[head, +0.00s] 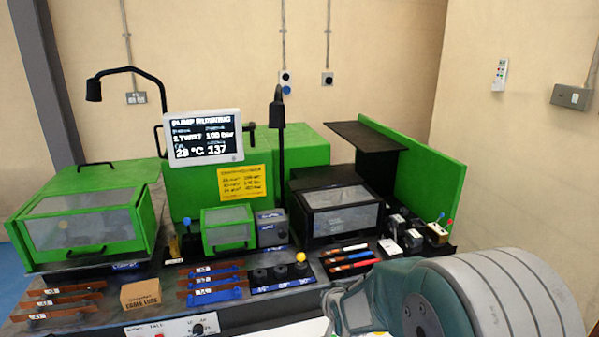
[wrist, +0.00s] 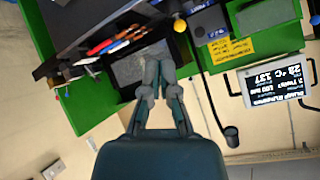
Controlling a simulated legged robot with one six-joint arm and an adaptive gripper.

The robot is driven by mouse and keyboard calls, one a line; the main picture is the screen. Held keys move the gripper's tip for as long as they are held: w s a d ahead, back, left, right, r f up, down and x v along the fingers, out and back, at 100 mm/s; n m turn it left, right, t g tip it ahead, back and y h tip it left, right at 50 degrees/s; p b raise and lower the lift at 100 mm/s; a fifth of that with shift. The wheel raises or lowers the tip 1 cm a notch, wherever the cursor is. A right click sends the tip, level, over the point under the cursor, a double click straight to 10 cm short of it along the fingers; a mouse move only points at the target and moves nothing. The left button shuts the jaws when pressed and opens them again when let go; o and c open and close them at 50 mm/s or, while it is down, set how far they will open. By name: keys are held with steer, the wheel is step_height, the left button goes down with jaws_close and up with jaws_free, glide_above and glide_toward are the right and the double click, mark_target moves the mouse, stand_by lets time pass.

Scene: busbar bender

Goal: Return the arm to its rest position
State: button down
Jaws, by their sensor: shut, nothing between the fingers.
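My gripper (wrist: 158,68) shows in the wrist view, where the picture is turned over. Its two grey fingers are shut together with nothing between them. Behind the fingertips is the black box with a clear front window (head: 340,218); I cannot tell the gap between them. In the head view my arm fills the lower right, and the fingertips cannot be made out there.
The bench holds a green machine with a display screen (head: 203,138), a green guard box (head: 90,220), a cardboard box (head: 141,295), copper bars and coloured pens (head: 350,257). A black lamp (head: 280,110) rises mid-bench. A yellow knob (head: 300,257) stands at the front.

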steer(key=s+d+r+n+g, duration=0.1)
steer(key=s+d+r, duration=0.2)
steer(key=s, duration=0.7)
steer(key=s+d+r+g+h, duration=0.1)
steer(key=s+d+r+g, duration=0.1)
steer(key=s+r, duration=0.5)
steer(key=s+d+r+n+g, duration=0.1)
steer(key=s+d+r+g, duration=0.1)
steer(key=s, duration=1.1)
step_height(320, 180, up, 3)
steer(key=shift+s+d+f+n+h, duration=0.1)
steer(key=shift+s+d+n+h, duration=0.25)
steer(key=shift+d, duration=0.45)
